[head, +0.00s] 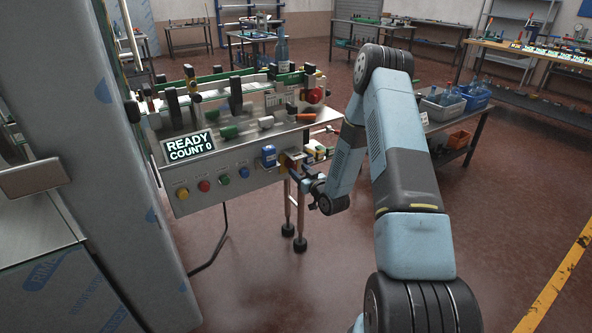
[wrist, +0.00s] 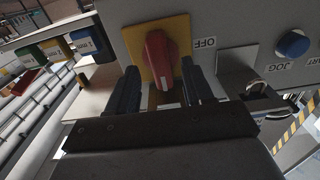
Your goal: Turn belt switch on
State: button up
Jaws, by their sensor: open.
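The belt switch is a red rotary knob (wrist: 161,60) on a yellow plate (wrist: 135,38) on the machine's grey panel (wrist: 210,15). An OFF label (wrist: 204,43) is beside it, upside down in the wrist view. The knob's grip stands nearly upright in that view, slightly tilted. My gripper (wrist: 159,68) is open, with one dark finger on each side of the knob's lower part. I cannot tell whether the fingers touch it. In the head view, my gripper (head: 297,174) is at the panel's right end and largely hides the switch.
A blue JOG button (wrist: 292,43) and a padlock (wrist: 258,88) are right of the switch in the wrist view. The panel also carries a red button (head: 204,186) and a blue box (head: 268,156). A display (head: 190,146) reads READY, COUNT 0. A bottle (head: 282,50) stands behind.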

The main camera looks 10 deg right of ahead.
jog(key=v, duration=1)
jog(key=shift+s, duration=0.3)
jog(key=shift+d, duration=0.1)
notch_tip(320, 180, up, 12)
jog(key=w+n+g+h, duration=0.2)
jog(key=w+g, duration=0.1)
jog(key=s+r+m+g+h, duration=0.1)
jog(key=s+r+g+h, duration=0.15)
jog(key=r, duration=0.45)
jog(key=s+r+m+g+h, duration=0.1)
jog(key=s+r, duration=0.3)
jog(key=r, duration=0.2)
jog(key=s+a+r+m+g, duration=0.1)
jog(key=s+r, duration=0.3)
jog(key=s, duration=0.6)
jog(key=s+a+r+m+g, duration=0.1)
jog(key=s+r, duration=0.4)
jog(key=s, duration=0.6)
jog(key=s+a+r+m+g, duration=0.1)
jog(key=s+a+r+g, duration=0.1)
jog(key=s, duration=0.9)
notch_tip(320, 180, up, 2)
jog(key=shift+a+r+g, duration=0.2)
jog(key=shift+a+g, duration=0.1)
jog(key=shift+g, duration=0.25)
jog(key=shift+c, duration=0.3)
